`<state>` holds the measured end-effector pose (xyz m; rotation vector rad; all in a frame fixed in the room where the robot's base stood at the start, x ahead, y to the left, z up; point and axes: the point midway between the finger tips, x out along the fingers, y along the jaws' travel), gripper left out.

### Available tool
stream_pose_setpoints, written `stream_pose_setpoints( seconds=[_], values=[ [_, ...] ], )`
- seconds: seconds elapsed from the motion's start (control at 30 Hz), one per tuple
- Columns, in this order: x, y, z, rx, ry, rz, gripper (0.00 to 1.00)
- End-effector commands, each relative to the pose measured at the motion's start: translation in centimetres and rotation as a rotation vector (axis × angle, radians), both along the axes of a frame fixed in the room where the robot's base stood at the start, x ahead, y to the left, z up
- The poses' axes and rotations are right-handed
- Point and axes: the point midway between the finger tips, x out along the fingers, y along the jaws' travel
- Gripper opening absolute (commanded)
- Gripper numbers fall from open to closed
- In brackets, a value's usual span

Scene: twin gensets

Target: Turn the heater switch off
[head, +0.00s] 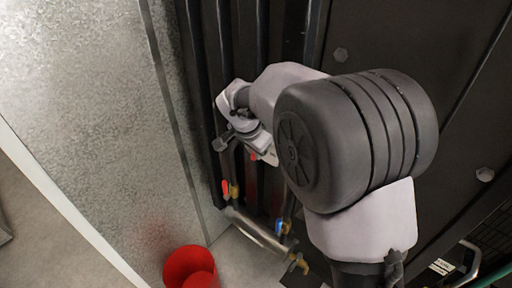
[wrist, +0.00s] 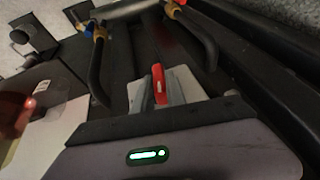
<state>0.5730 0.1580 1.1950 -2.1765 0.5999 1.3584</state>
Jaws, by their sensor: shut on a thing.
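The heater switch shows as a small red lever (wrist: 158,82) on a pale grey plate (wrist: 192,82) in the middle of the wrist view. My gripper (wrist: 162,98) is at the lever, its jaws shut on it. The jaws and the dark gripper body hide the lever's lower part. In the head view, my gripper (head: 250,148) reaches in among dark vertical bars. A small red spot (head: 253,156) shows beside it, close to a pale plate. I cannot read any on or off marking.
Dark curved pipes (wrist: 99,68) with yellow fittings flank the plate in the wrist view. In the head view, valves with red (head: 226,188) and blue (head: 279,227) handles sit below my gripper. A red bucket (head: 188,264) stands on the floor near a metal wall panel (head: 90,90).

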Motion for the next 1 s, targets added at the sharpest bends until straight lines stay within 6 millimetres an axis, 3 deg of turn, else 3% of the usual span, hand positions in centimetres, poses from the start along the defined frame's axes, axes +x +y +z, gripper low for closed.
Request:
stream_pose_setpoints(
  seconds=[0.4,0.97,1.0],
  values=[
    [0.17,0.21,0.17,-0.137,0.106,0.0,0.0],
    [0.11,0.17,-0.08,-0.156,0.122,-0.002,0.0],
    [0.11,0.17,-0.08,-0.156,0.122,-0.002,0.22]
  ],
)
